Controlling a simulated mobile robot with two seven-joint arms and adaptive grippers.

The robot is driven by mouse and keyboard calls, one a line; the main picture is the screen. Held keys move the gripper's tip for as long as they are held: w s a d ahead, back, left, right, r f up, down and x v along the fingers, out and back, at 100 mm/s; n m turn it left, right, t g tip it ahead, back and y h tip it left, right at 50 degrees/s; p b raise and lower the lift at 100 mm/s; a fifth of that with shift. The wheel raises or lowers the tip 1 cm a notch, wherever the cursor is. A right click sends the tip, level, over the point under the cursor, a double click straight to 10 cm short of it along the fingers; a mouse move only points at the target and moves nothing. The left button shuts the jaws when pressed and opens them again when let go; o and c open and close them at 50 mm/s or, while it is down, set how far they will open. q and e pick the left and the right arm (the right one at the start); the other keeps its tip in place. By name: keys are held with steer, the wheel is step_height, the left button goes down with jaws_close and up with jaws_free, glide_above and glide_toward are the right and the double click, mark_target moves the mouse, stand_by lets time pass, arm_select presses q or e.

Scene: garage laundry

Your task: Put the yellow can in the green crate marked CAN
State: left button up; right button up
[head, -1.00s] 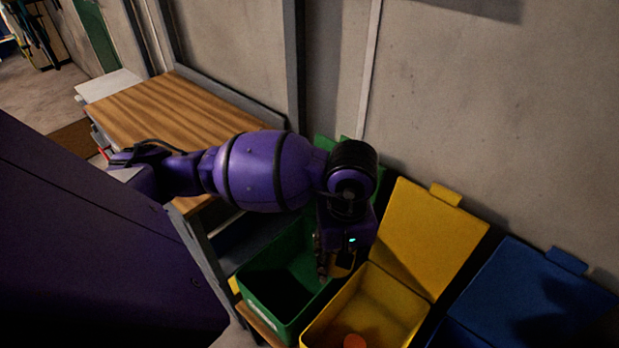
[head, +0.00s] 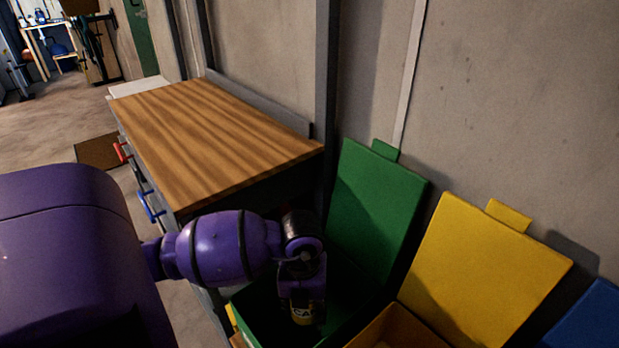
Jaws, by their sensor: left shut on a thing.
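The green crate (head: 262,318) stands at the lower middle of the head view, its green lid (head: 377,210) open against the wall. My left gripper (head: 302,309) points down over the crate's opening. I cannot tell how far the can is below the crate's rim. The crate's marking is not visible. My right gripper is not in view.
A yellow crate (head: 398,330) with its lid (head: 483,270) open stands right of the green one. A blue lid (head: 588,318) shows at the right edge. A wood-topped workbench (head: 215,135) with red and blue handles stands left of the crates.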

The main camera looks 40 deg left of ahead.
arm_select(q)
steer(key=a+f+n+b, duration=0.4)
steer(key=f+n+b, duration=0.25)
steer(key=f, duration=0.35)
steer(key=b, duration=0.1)
glide_above(295, 342)
steer(key=shift+n, duration=0.25)
step_height(295, 342, down, 6)
steer(key=shift+f, duration=0.2)
steer(key=shift+f+b, duration=0.7)
steer(key=shift+f, duration=1.15)
steer(key=shift+f, duration=0.4)
steer(key=o, duration=0.8)
